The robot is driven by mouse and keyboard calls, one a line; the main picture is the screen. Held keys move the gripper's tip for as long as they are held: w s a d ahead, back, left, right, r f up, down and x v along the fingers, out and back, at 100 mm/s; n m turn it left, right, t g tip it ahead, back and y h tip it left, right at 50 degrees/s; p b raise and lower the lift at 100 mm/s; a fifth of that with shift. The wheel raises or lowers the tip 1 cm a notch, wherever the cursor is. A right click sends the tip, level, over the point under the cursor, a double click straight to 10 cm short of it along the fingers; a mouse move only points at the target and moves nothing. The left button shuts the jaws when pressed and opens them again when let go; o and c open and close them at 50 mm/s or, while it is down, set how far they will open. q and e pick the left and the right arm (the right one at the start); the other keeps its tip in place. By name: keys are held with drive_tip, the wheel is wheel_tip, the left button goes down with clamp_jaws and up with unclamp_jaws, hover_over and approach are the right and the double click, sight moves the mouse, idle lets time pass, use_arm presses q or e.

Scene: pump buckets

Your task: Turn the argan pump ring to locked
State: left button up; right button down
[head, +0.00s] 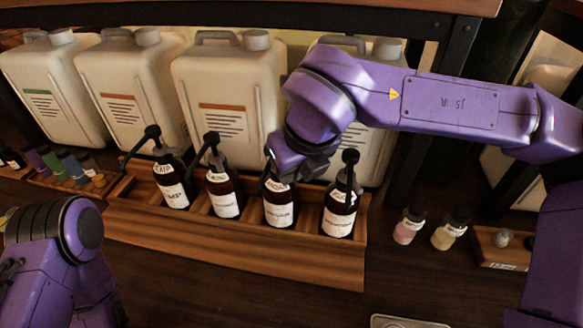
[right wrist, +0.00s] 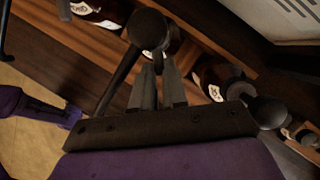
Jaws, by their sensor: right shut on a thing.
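Several dark pump bottles with white labels stand in a wooden rack (head: 230,250) in the head view. The label print is too small to tell surely which is argan. My right gripper (head: 277,170) is at the top of the third bottle from the left (head: 279,207), hiding most of its pump and ring. In the right wrist view the right gripper's fingers (right wrist: 158,85) are shut close together just below a black pump head (right wrist: 147,28). The ring between them is hidden. My left arm shows at the lower left of the head view, but its gripper is out of view.
The neighbouring pumps, on the second bottle (head: 222,192) and the fourth bottle (head: 340,207), stand close on both sides. Large white canisters (head: 230,95) stand behind the rack. Small jars (head: 408,226) sit to the right. The counter in front is mostly clear.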

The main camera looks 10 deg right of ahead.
drive_tip(key=c, duration=1.1)
unclamp_jaws()
drive_tip(key=shift+c, duration=0.2)
drive_tip(key=v, duration=1)
drive_tip(key=shift+r+p, duration=0.25)
drive_tip(key=shift+p, duration=0.05)
drive_tip(key=shift+s, duration=0.1)
